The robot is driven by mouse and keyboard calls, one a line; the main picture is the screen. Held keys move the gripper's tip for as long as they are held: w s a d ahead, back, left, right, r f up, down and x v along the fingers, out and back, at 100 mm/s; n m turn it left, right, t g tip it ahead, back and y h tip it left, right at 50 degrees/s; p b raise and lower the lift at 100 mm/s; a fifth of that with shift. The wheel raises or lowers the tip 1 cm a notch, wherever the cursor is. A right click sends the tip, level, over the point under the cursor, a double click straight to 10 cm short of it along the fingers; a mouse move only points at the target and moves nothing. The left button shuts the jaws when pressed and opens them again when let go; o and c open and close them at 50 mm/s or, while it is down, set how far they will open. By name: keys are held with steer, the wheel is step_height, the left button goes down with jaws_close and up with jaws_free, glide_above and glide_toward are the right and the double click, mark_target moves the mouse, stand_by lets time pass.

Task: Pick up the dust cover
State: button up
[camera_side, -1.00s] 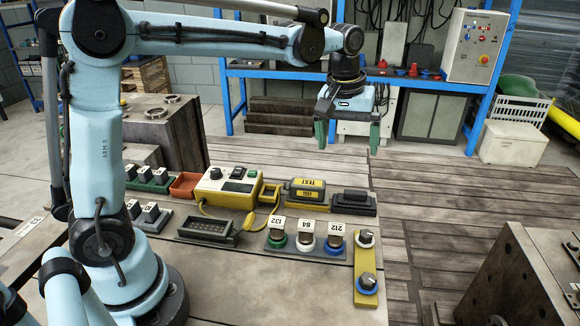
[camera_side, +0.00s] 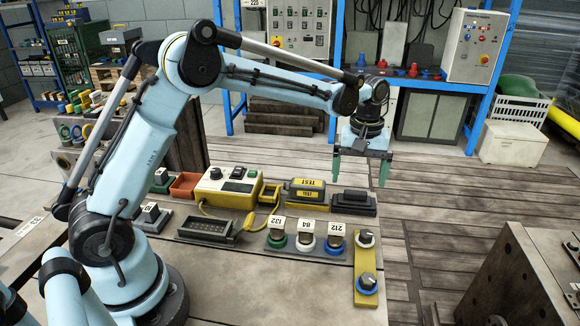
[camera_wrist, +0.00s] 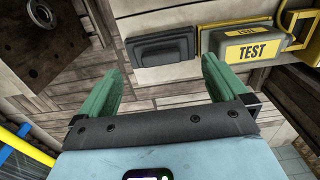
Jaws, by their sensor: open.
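A low, dark grey block with a raised top, which looks like the dust cover (camera_side: 354,203), lies on the bench right of the yellow TEST unit. In the wrist view the dust cover (camera_wrist: 160,48) shows whole, beyond my fingertips and roughly centred between them. My gripper (camera_side: 360,170) points down with its two green fingers wide apart and nothing between them. It hangs above and apart from the dust cover. In the wrist view my gripper (camera_wrist: 158,72) also shows both fingers spread.
The yellow TEST unit (camera_side: 306,196) stands close to the cover's left. Several numbered knobs (camera_side: 307,242) and a yellow strip with two knobs (camera_side: 367,270) lie in front. A yellow control box (camera_side: 226,188) is further left. Bare planks (camera_side: 430,195) lie to the right.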

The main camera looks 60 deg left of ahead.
mark_target(355, 192)
steer(key=shift+w+a+f, duration=0.1)
steer(key=shift+a+f, duration=0.05)
steer(key=shift+f, duration=1.2)
steer(key=shift+a+f, duration=0.1)
steer(key=shift+f, duration=1.25)
steer(key=c, duration=0.8)
steer(key=shift+r, duration=0.1)
